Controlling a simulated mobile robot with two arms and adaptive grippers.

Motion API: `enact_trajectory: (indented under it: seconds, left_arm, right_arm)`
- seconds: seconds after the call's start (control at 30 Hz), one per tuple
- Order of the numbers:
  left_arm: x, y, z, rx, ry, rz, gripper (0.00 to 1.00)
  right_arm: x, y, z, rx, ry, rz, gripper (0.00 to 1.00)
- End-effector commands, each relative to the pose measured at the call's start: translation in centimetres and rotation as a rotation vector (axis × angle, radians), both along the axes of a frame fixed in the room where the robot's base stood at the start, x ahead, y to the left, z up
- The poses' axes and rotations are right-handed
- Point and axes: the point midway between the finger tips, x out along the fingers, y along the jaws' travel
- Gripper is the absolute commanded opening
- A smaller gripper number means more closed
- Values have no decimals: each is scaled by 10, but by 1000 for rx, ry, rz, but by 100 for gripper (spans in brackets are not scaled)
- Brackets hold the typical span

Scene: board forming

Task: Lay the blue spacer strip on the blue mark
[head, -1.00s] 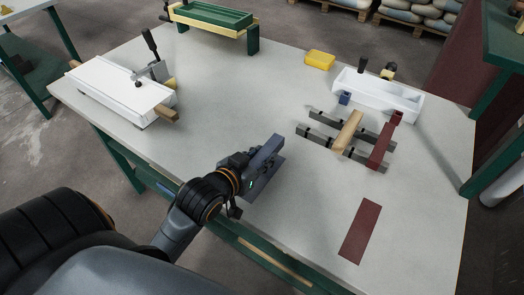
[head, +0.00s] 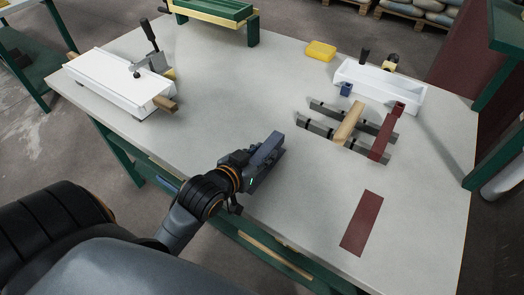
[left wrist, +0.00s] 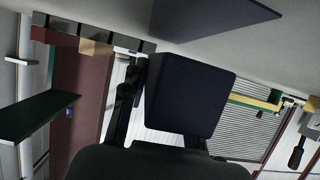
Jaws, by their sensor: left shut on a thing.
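My left gripper (head: 250,167) is shut on the blue spacer strip (head: 267,148) near the front edge of the table. In the left wrist view the strip (left wrist: 188,103) is a dark blue block between the fingers. The blue mark is a flat dark blue patch on the table; it shows at the top of the left wrist view (left wrist: 212,16), with a gap between it and the strip. In the head view the gripper and strip hide most of the mark. My right gripper is not in view.
A rack of grey bars (head: 327,130) with a wooden strip (head: 349,122) and a red strip (head: 384,138) lies to the right. A red mark (head: 361,224) is bare at the front right. A white tray (head: 380,93), yellow box (head: 320,51) and white board fixture (head: 115,80) stand further off.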

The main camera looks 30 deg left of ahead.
Motion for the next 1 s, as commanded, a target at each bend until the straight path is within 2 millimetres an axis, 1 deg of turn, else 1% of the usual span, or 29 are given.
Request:
enact_trajectory:
  seconds: [0.03, 0.2, 0.47, 0.5, 0.57, 0.6, 0.63, 0.83, 0.87, 0.9, 0.93, 1.0]
  left_arm:
    - [0, 0, -5, 0, 0, 0, 0]
    - [0, 0, -11, 0, 0, 0, 0]
    - [0, 0, -11, 0, -1, 0, 0]
    - [0, 0, -11, 0, -1, 0, 33]
    - [0, 0, -11, 0, -1, 0, 46]
    - [0, 0, -11, 0, -1, 0, 54]
    - [0, 0, -11, 0, -1, 0, 56]
    - [0, 0, -11, 0, -1, 0, 56]
    - [0, 0, -11, 0, 0, 0, 60]
    - [0, 0, -11, 0, 0, 0, 68]
    - [0, 0, -11, 0, 0, 0, 71]
    - [0, 0, -11, 0, 0, 0, 71]
  right_arm:
    - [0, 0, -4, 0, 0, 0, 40]
    - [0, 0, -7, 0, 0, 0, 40]
    - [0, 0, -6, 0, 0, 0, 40]
    - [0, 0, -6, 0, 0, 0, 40]
    - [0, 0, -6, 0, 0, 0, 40]
    - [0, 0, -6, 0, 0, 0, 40]
    - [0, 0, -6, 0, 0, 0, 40]
    - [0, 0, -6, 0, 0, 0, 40]
    - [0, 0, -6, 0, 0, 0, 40]
    - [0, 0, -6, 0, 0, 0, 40]
    - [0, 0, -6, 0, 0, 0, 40]
    - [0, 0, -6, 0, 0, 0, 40]
